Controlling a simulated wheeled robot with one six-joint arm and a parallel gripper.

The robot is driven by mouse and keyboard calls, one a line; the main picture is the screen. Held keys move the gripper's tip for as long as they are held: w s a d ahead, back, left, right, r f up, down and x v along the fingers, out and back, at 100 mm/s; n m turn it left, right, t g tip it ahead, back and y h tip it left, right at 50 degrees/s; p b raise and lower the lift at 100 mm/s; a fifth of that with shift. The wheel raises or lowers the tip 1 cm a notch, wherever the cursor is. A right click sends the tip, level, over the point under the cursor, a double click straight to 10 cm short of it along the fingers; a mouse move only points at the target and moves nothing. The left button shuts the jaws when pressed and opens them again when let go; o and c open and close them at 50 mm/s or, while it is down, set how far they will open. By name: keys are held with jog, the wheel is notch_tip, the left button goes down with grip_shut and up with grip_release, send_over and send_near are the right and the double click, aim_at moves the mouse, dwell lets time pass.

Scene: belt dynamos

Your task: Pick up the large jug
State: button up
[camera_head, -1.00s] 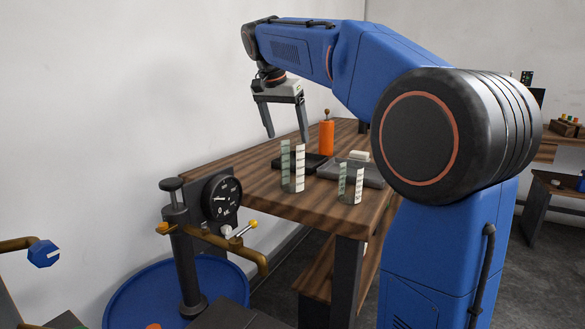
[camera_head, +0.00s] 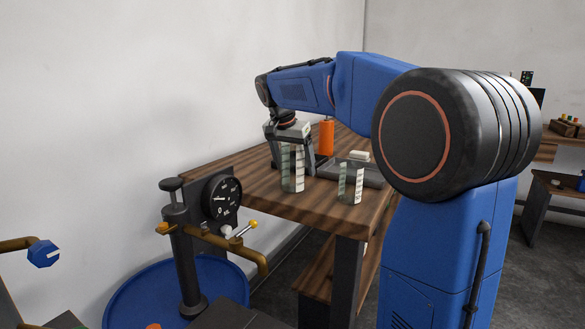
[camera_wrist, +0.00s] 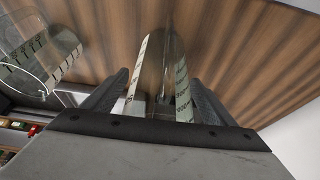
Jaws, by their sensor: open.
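The large jug (camera_head: 292,172) is a clear, upright vessel with pale measuring strips, near the left front of the wooden bench. A smaller clear jug (camera_head: 351,184) with similar strips stands to its right. My gripper (camera_head: 293,160) points down at the large jug, which partly hides the fingers in the head view. In the wrist view, my gripper (camera_wrist: 160,92) is open, with a finger on either side of the large jug (camera_wrist: 184,85). I cannot tell whether the fingers touch it. The smaller jug (camera_wrist: 45,62) shows at the left there.
An orange bottle (camera_head: 326,138) stands behind the jugs. A dark grey tray (camera_head: 372,177) with a pale block (camera_head: 359,155) on it lies behind the smaller jug. A pressure gauge (camera_head: 221,197) and brass pipes stand before the bench's left end.

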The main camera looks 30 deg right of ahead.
jog(key=shift+f, duration=0.2)
jog(key=c, duration=1.4)
jog(key=shift+o, duration=0.2)
jog(key=shift+r, duration=0.1)
